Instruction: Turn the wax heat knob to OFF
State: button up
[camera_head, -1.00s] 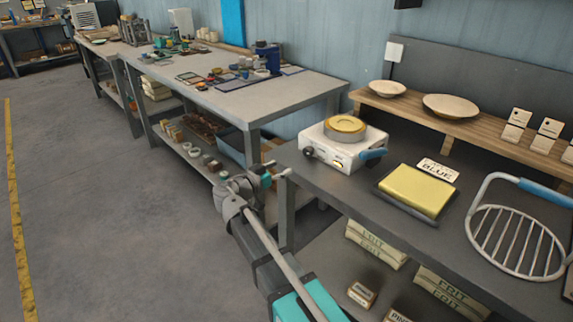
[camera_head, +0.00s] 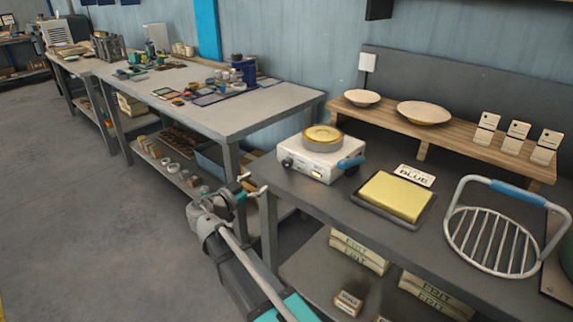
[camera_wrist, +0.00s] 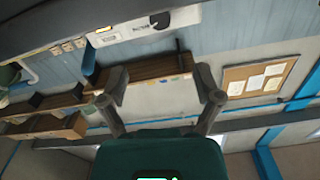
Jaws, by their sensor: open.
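The wax heater (camera_head: 312,164) is a white box with a round yellow wax pot (camera_head: 323,136) on top, at the far left of the dark bench. Its small dark heat knob (camera_head: 287,162) is on the front face, at the left. In the wrist view the heater (camera_wrist: 150,30) is upside down at the top edge, with the dark knob (camera_wrist: 162,19) beside a printed label too small to read. My gripper (camera_head: 254,184) is open and empty, left of and below the knob in the head view, apart from it. The wrist view shows both fingers (camera_wrist: 161,88) spread with nothing between.
A blue handle (camera_head: 351,162) sticks out at the heater's right. Another workbench (camera_head: 255,105) stands behind at left. Open floor (camera_head: 60,200) lies left.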

aim_at(285, 165)
jog(key=shift+w, duration=0.1)
jog(key=x, duration=1.3)
jog(key=shift+w+d, duration=0.15)
jog(key=shift+w, duration=0.05)
jog(key=c, duration=1.1)
jog(key=shift+c, duration=0.2)
